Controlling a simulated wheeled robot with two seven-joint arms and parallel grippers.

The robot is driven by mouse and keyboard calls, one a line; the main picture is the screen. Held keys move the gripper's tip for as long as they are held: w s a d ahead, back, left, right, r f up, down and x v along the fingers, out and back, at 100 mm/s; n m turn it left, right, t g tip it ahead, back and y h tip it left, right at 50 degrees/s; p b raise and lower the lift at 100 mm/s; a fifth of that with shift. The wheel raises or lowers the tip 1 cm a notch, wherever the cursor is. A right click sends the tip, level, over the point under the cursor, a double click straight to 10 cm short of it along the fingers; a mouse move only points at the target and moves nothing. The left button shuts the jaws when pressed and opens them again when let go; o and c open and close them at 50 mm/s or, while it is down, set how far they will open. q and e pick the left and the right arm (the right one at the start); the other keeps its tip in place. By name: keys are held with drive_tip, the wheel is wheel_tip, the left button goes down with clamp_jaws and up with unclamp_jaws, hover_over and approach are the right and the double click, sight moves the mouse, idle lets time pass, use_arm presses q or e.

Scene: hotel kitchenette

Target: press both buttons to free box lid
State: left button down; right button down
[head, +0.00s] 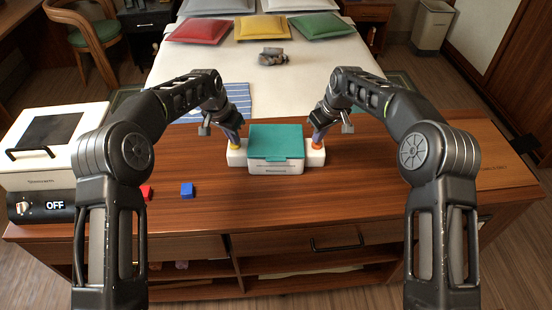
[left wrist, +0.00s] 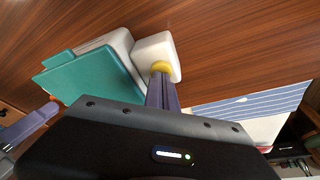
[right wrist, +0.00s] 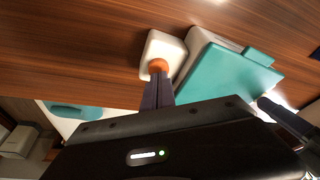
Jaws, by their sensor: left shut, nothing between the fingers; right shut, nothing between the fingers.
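The box has a teal lid (head: 276,141) and a white body (head: 276,168), and stands on the wooden counter. The lid lies flat and closed. A white block with a yellow button (left wrist: 160,67) is on its left side, and one with an orange button (right wrist: 157,66) on its right side. My left gripper (head: 235,143) is shut and empty, its fingertips at the yellow button. My right gripper (head: 317,143) is shut and empty, its fingertips at the orange button. The fingers partly hide both buttons, so how far they are pressed cannot be told.
A blue cube (head: 187,190) and a red cube (head: 147,192) lie on the counter to the left. A white appliance (head: 45,150) with an OFF display stands at the far left. A striped cloth (head: 228,98) lies behind. The counter in front of the box is clear.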

drive_tip(key=shift+f, duration=0.4)
use_arm(q)
drive_tip(key=shift+f, duration=0.25)
use_arm(e)
drive_tip(key=shift+f, duration=0.2)
idle(0.8)
